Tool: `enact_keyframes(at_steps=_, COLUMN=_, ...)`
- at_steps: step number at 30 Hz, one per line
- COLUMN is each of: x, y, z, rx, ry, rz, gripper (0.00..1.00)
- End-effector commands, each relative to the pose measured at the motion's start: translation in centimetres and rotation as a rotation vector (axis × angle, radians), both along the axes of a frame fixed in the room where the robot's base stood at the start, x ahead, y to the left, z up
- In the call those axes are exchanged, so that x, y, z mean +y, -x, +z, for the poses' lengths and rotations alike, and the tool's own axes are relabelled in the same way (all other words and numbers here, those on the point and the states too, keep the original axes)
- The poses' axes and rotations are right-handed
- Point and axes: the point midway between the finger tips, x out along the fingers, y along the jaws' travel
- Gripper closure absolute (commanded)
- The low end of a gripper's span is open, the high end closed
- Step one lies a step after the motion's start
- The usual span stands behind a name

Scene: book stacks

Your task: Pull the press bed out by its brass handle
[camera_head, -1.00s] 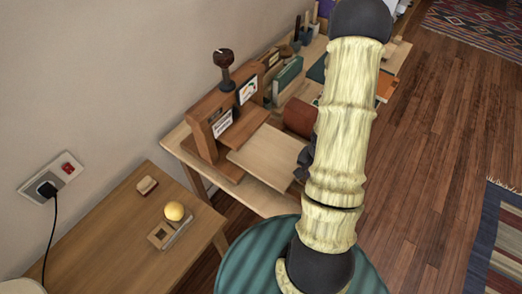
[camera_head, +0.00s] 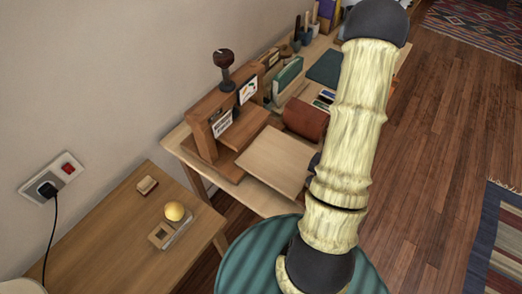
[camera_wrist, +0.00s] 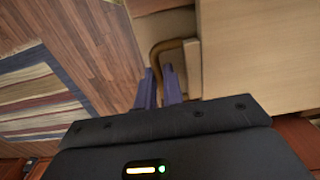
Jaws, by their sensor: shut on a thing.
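The press bed (camera_head: 274,160) is a pale wooden board that sticks out from the brown wooden book press (camera_head: 208,128) in the head view. It also fills the right of the wrist view (camera_wrist: 255,55). The brass handle (camera_wrist: 163,47) shows in the wrist view as a curved bar at the bed's edge. My gripper (camera_wrist: 159,88) is shut on the handle, with its two dark bluish fingers close around the bar's near end. In the head view my pale arm hides the handle and most of the gripper.
The press stands on a pale wooden table (camera_head: 176,138). A reddish-brown roll (camera_head: 304,120) lies close behind the bed. A lower side table (camera_head: 110,215) with a yellow ball (camera_head: 174,211) stands at the left. Open wooden floor (camera_head: 430,180) lies to the right.

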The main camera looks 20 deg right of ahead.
Motion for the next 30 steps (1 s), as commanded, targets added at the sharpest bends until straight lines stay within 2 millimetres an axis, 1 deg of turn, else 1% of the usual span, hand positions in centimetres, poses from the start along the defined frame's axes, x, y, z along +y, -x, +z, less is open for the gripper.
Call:
enact_keyframes(at_steps=10, x=-1.3, y=1.9, z=0.0, rx=0.001, ry=0.001, rz=-0.004, gripper=1.00)
enact_keyframes(at_steps=19, x=-1.4, y=2.1, z=0.0, rx=-0.001, ry=0.001, rz=-0.002, gripper=1.00)
enact_keyframes(at_steps=20, x=-1.4, y=2.1, z=0.0, rx=-0.001, ry=0.001, rz=-0.002, gripper=0.85)
enact_keyframes(at_steps=21, x=-1.4, y=2.1, z=0.0, rx=-0.001, ry=0.001, rz=-0.002, gripper=0.77)
enact_keyframes(at_steps=30, x=-1.4, y=2.1, z=0.1, rx=0.000, ry=0.000, rz=0.000, gripper=0.76)
